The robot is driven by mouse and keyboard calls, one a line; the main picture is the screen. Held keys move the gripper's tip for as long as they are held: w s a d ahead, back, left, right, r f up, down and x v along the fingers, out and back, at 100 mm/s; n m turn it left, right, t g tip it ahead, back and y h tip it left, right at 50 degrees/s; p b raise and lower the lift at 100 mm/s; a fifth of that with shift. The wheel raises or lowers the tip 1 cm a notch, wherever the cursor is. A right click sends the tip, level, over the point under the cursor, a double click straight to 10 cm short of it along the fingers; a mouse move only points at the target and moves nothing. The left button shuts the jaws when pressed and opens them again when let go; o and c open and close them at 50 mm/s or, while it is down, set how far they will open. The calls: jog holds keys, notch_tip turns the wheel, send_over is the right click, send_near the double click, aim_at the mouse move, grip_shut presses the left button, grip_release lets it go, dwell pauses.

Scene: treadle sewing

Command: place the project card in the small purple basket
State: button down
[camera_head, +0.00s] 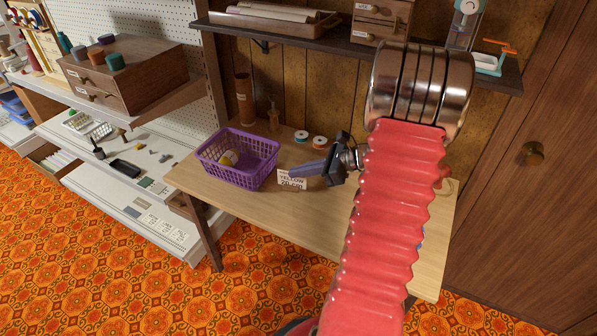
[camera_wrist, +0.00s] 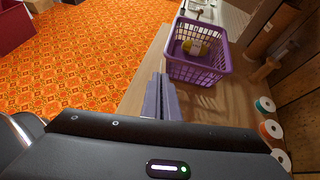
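The small purple basket (camera_head: 240,177) stands on the wooden table, with a yellow and white item (camera_head: 229,158) inside it. The basket also shows at the upper middle of the wrist view (camera_wrist: 196,73). The white project card (camera_head: 291,181), with dark lettering, is at the tips of my gripper (camera_head: 293,172), to the right of the basket and outside it. My gripper's fingers are close together in the wrist view (camera_wrist: 161,80) and appear shut on the card's upper edge. The card itself cannot be made out in the wrist view.
Thread spools (camera_head: 301,136) and a small bottle (camera_head: 273,117) stand behind the basket, near a brown cylinder (camera_head: 244,100). A shelf (camera_head: 285,36) hangs above the table. A white shelf unit (camera_head: 130,165) stands to the left. The tabletop in front of the basket is clear.

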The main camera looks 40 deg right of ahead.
jog(key=w+a+r+m+h, duration=0.1)
jog(key=w+a, duration=0.3)
jog(key=a, duration=0.4)
jog(key=w+a+r+m, duration=0.1)
jog(key=w+a, duration=0.3)
jog(key=a, duration=0.4)
jog(key=w+a+r+t+h, duration=0.1)
jog(key=w+a, duration=0.3)
jog(key=a, duration=0.4)
jog(key=shift+a+r+m+h, duration=0.3)
jog(key=shift+r+m, duration=0.1)
jog(key=shift+r, duration=0.15)
jog(key=shift+w, duration=0.1)
